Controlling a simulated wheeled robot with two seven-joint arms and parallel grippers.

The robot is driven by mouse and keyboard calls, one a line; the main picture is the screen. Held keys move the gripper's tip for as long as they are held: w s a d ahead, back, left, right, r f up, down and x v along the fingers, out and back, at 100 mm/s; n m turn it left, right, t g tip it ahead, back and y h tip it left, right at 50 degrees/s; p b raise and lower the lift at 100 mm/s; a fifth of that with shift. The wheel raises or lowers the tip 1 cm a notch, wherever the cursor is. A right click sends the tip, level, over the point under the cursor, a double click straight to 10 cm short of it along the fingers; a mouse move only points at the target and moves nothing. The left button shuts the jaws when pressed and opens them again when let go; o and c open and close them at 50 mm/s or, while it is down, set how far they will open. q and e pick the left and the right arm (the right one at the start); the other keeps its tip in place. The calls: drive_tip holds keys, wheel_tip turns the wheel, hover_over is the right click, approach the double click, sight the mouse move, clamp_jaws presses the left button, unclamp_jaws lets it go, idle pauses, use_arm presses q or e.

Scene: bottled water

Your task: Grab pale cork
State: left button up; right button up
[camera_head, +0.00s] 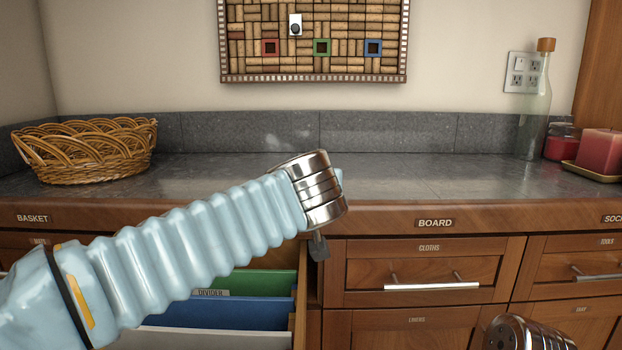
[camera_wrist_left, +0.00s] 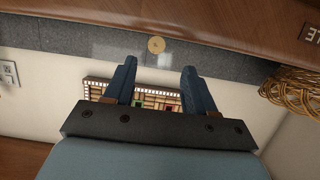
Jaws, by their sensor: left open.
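A small pale round thing (camera_wrist_left: 156,44), which looks like the pale cork seen end-on, shows in the left wrist view, just beyond my fingertips and roughly between them. I cannot make it out in the head view, where my left arm covers the middle of the counter. My left gripper (camera_wrist_left: 159,66) is open, with two dark blue fingers apart and nothing between them. In the head view its fingers are mostly hidden behind the metal wrist over the counter's front edge. My right gripper's fingers are not in view; only metal of my right arm shows at the bottom right.
A wicker basket (camera_head: 88,150) stands on the grey counter (camera_head: 420,175) at the left. A corked bottle (camera_head: 535,110), a red jar (camera_head: 561,142) and a red candle (camera_head: 600,152) stand at the right. A drawer with folders (camera_head: 230,312) is open below my left arm. A cork board (camera_head: 350,50) hangs behind.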

use_arm(q)
drive_tip(key=shift+x, duration=1)
drive_tip(key=x, duration=0.1)
drive_tip(key=p+x, duration=0.1)
drive_tip(key=x, duration=0.1)
drive_tip(key=p+x, duration=0.1)
drive_tip(key=shift+w+d, duration=0.3)
drive_tip(key=shift+w+f+p, duration=0.2)
drive_tip(key=shift+w+p, duration=0.1)
drive_tip(key=shift+w, duration=0.05)
drive_tip(key=shift+c, duration=0.3)
clamp_jaws()
